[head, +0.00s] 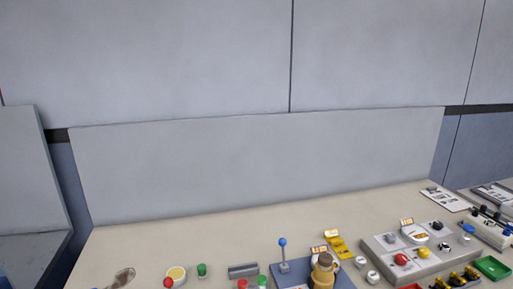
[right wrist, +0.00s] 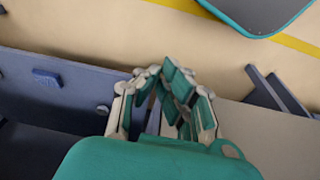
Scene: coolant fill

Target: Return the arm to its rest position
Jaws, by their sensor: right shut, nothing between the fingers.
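My right gripper (right wrist: 168,78) shows in the right wrist view with its teal-padded fingers drawn together at the tips. It is shut and empty. Below it in that view are a tan floor and a dark blue-grey structure (right wrist: 60,85); I cannot tell how far off they are. Neither gripper shows in the head view, and my left gripper is in no view.
The head view shows a beige bench (head: 150,240) with a grey back panel (head: 260,165). On it stand a blue-knobbed lever (head: 283,255), a tan jug-like object (head: 323,272), a control box (head: 375,245) and a green tray (head: 492,267). A yellow floor line (right wrist: 180,8) crosses the wrist view.

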